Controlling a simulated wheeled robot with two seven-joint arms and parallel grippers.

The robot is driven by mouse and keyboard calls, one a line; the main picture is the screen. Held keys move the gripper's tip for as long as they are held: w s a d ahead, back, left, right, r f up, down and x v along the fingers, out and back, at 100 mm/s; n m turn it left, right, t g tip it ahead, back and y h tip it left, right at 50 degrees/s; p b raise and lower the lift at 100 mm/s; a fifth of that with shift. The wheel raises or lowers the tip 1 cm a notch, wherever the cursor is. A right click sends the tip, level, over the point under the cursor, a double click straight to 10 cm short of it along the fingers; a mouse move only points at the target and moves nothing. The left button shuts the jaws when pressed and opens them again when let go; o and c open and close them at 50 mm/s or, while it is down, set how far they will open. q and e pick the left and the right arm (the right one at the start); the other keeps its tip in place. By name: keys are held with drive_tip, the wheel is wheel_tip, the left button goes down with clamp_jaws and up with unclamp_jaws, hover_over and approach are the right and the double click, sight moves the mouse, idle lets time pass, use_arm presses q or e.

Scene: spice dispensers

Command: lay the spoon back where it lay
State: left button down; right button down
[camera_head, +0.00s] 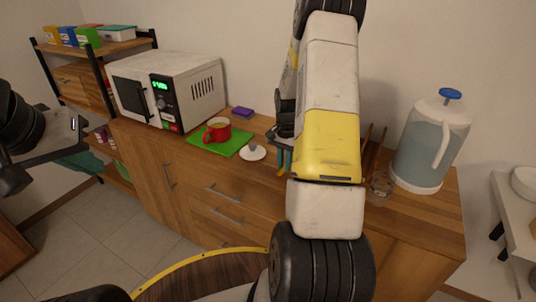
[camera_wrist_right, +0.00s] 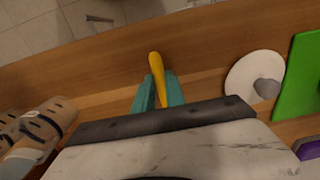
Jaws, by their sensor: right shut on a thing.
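The spoon (camera_wrist_right: 156,68) shows as a yellow length between the teal fingertips of my right gripper (camera_wrist_right: 158,92) in the right wrist view. The gripper is shut on it, over the wooden counter top near its front edge. The rest of the spoon is hidden by the fingers and palm.
A red mug (camera_head: 217,130) stands on a green mat (camera_head: 235,143), left of the disc. A microwave (camera_head: 190,92) and a purple block (camera_head: 242,112) are behind. A blue-lidded pitcher (camera_head: 430,145) stands at the right.

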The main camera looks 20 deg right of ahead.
drive_tip(key=shift+f, duration=0.65)
drive_tip(key=shift+f, duration=0.15)
drive_tip(key=c, duration=1.4)
unclamp_jaws()
